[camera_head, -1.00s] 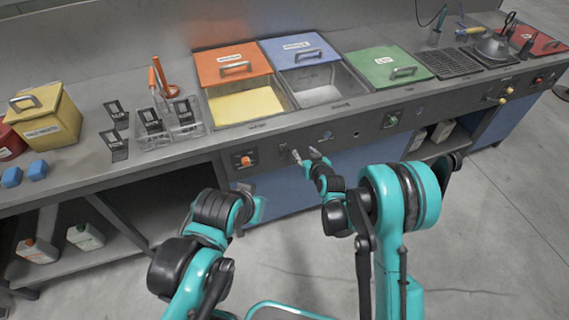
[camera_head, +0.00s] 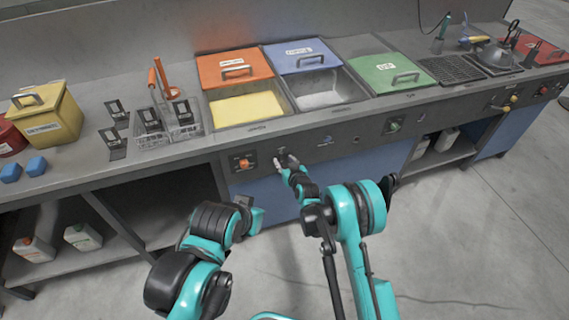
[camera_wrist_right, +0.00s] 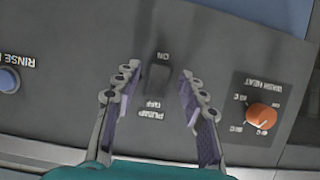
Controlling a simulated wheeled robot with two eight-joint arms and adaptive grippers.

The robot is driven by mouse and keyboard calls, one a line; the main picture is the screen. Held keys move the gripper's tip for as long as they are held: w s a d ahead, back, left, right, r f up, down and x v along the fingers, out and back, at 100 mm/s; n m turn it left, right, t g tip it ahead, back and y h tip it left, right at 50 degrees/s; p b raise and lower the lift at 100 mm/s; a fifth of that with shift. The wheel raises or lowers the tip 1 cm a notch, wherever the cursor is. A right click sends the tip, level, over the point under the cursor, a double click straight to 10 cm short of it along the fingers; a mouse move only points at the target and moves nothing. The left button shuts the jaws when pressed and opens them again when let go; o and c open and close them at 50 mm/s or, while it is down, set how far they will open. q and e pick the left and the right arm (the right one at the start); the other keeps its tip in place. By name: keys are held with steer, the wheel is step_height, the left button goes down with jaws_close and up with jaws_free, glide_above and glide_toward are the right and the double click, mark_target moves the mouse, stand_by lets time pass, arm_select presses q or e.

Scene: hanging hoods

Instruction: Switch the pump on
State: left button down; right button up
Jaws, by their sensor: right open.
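The pump switch (camera_wrist_right: 159,80) is a dark rocker on the grey front panel, between the labels "ON" and "PUMP OFF", which appear upside down in the right wrist view. My right gripper (camera_wrist_right: 157,72) is open, with one finger on each side of the switch in that view. I cannot tell whether either finger touches it. In the head view my right gripper (camera_head: 285,160) is at the panel, just right of the orange knob, and partly covers the switch area. My left gripper (camera_head: 252,213) hangs low in front of the bench; its fingers cannot be made out.
The orange wash heat knob (camera_wrist_right: 262,117) and the blue rinse button (camera_wrist_right: 9,80) flank the switch. A green knob (camera_head: 393,126) is farther right on the panel. Lidded basins with orange (camera_head: 234,68), blue (camera_head: 300,54) and green (camera_head: 391,72) lids sit above.

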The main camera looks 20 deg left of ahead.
mark_target(282, 140)
jaws_close()
steer(key=shift+f+t+y, duration=0.3)
steer(key=shift+t+y, duration=0.6)
steer(key=shift+t, duration=0.3)
jaws_free()
steer(key=shift+r, duration=0.1)
step_height(282, 140, up, 10)
steer(key=shift+f, duration=0.1)
